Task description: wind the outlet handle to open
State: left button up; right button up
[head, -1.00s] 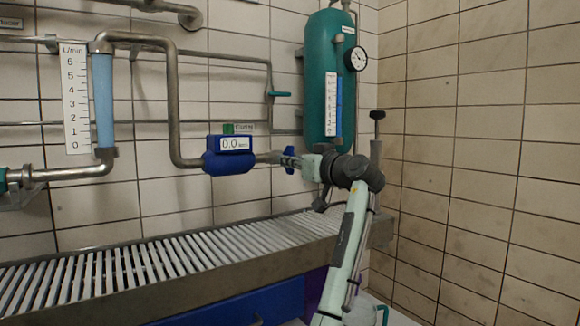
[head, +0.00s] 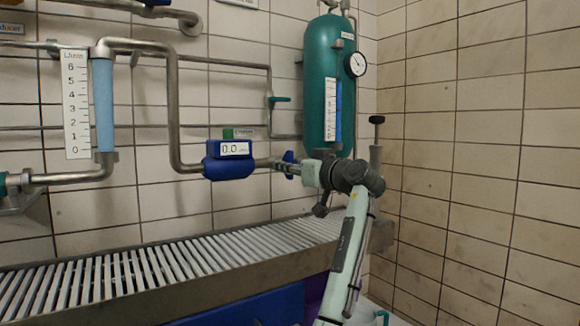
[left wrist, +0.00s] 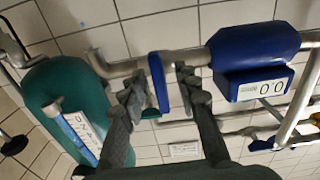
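A blue handle (head: 289,163) sits on the grey pipe between the blue flow meter and the green tank. It also shows in the left wrist view (left wrist: 159,82) as a flat blue bar seen nearly edge-on. My left gripper (head: 288,168) reaches it from the right. In the left wrist view my left gripper (left wrist: 159,92) is open, with one dark finger on each side of the handle. My right gripper is not in view.
The blue meter (head: 229,168) reads 0.0. The green tank (head: 318,90) with a gauge (head: 356,64) stands behind my left wrist. A slatted grate (head: 170,262) runs below. A teal lever (head: 281,99) is on an upper pipe. A tiled wall (head: 470,150) bounds the right.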

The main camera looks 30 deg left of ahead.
pick_arm(q)
jog(key=v, duration=1.2)
jog(key=shift+f, duration=0.1)
